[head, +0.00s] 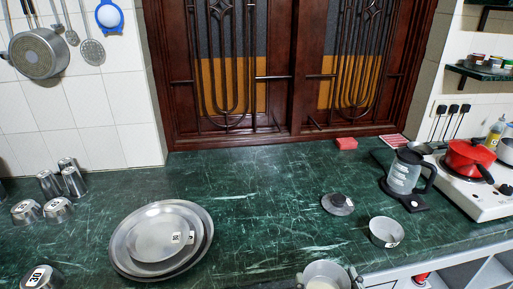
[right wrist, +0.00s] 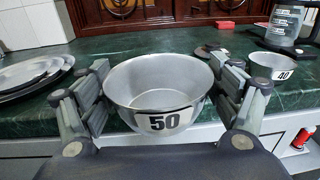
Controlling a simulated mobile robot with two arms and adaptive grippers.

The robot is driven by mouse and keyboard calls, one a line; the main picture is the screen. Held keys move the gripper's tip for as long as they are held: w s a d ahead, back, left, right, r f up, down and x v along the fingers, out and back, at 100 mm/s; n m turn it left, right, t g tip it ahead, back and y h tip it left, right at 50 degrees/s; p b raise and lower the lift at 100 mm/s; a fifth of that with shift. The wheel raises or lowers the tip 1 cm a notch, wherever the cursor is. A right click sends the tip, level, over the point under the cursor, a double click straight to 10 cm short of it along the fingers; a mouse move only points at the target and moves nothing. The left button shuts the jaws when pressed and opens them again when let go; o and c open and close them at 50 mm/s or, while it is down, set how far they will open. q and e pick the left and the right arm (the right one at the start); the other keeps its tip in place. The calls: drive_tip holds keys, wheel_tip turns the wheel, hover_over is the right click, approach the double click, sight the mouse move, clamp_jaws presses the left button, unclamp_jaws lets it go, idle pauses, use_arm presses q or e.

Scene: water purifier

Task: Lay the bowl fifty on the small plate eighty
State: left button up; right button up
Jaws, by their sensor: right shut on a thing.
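The bowl fifty (right wrist: 163,122), a silver metal bowl labelled 50, is held between the fingers of my right gripper (right wrist: 159,68), at its front and both sides. In the head view the bowl (head: 325,275) is at the bottom edge, partly cut off, at the counter's front edge. The small plate eighty (head: 156,240) appears to be the top, smallest plate of a nested stack on the counter, left of the bowl; its label is too small to read surely. The plate stack also shows at the left of the right wrist view (right wrist: 35,73). My left gripper is not in view.
A bowl labelled 40 (head: 386,232), a dark lid (head: 338,204), a kettle (head: 405,172) and a stove with a red pot (head: 470,158) stand at right. Metal cups (head: 72,181) and small bowls (head: 58,209) stand at left. The counter between stack and lid is clear.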

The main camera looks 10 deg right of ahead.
sight(335, 277)
drive_tip(key=shift+s+a+r+n+y, duration=0.25)
drive_tip(key=shift+s+a+y, duration=0.1)
drive_tip(key=shift+a, duration=0.15)
drive_tip(key=shift+s+a+r+n+y, duration=0.25)
drive_tip(key=shift+s+a+y, duration=0.1)
drive_tip(key=shift+a, duration=0.1)
drive_tip(key=w+d+f+h, duration=0.1)
drive_tip(key=w+d+f+m+h, duration=0.1)
drive_tip(key=d, duration=0.1)
drive_tip(key=w+d+m+h, duration=0.1)
drive_tip(key=d, duration=0.1)
drive_tip(key=shift+f+g+h, duration=0.3)
drive_tip(key=shift+f, duration=0.1)
drive_tip(key=w+d+p, duration=0.1)
drive_tip(key=w+d, duration=0.1)
drive_tip(key=w, duration=0.2)
drive_tip(key=w+d+f+p, duration=0.1)
drive_tip(key=w+d, duration=0.1)
drive_tip(key=w, duration=0.2)
drive_tip(key=w+d, duration=0.3)
drive_tip(key=shift+w+f+p, duration=0.15)
drive_tip(key=shift+w+p, duration=0.25)
drive_tip(key=shift+w+d, duration=0.35)
drive_tip(key=shift+w, duration=0.2)
drive_tip(key=shift+w+d, duration=0.35)
drive_tip(key=shift+w, duration=0.2)
wheel_tip(335, 277, down, 3)
drive_tip(key=shift+s+a+f+b, duration=0.15)
drive_tip(key=shift+f+b, duration=0.05)
drive_tip(key=shift+b, duration=0.2)
